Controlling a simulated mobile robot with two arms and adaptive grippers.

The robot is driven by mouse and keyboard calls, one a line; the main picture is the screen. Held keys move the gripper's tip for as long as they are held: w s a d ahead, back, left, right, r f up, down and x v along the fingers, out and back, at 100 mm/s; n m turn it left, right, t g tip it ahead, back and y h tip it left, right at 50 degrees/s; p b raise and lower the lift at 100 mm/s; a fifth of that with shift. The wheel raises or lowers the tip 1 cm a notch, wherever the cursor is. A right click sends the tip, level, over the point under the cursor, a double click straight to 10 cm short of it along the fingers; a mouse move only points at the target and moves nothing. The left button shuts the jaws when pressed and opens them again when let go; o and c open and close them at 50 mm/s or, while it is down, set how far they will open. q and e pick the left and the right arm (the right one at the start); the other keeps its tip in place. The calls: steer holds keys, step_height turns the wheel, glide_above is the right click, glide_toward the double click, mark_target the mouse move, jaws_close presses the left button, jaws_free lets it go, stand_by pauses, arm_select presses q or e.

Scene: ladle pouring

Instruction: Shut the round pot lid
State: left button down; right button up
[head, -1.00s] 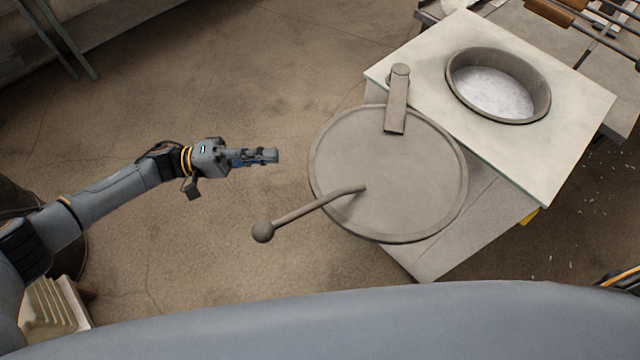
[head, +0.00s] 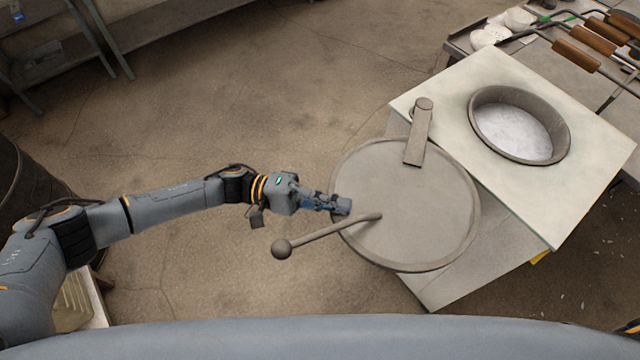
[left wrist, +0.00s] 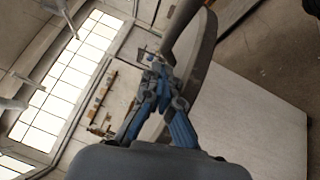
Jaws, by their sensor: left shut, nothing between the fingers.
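The round pot lid (head: 430,220) is a flat grey disc with a raised rim. It is swung out to the left of the round pot opening (head: 515,130), which shows pale contents and is uncovered. A hinge arm (head: 418,135) joins the lid to a pivot on the pale slab. A handle rod with a ball end (head: 281,249) sticks out to the lower left. My left gripper (head: 342,206) is shut and empty at the lid's left rim, just above the rod in the head view. I cannot tell if it touches. The left wrist view shows its fingers (left wrist: 158,90) near the lid's edge (left wrist: 205,50).
The pale square slab (head: 575,195) surrounds the pot opening. Long tools with wooden handles (head: 585,40) lie on a bench at the upper right. A shelf (head: 50,65) stands at the upper left.

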arm_select(q)
steer(key=shift+s+d+r, duration=0.1)
steer(key=shift+s+d, duration=0.1)
steer(key=shift+s, duration=0.35)
arm_select(e)
steer(key=shift+d+r, duration=0.2)
steer(key=shift+r, duration=0.05)
steer(key=shift+d, duration=0.2)
arm_select(q)
steer(key=shift+d, duration=0.1)
arm_select(e)
steer(key=shift+r, duration=0.1)
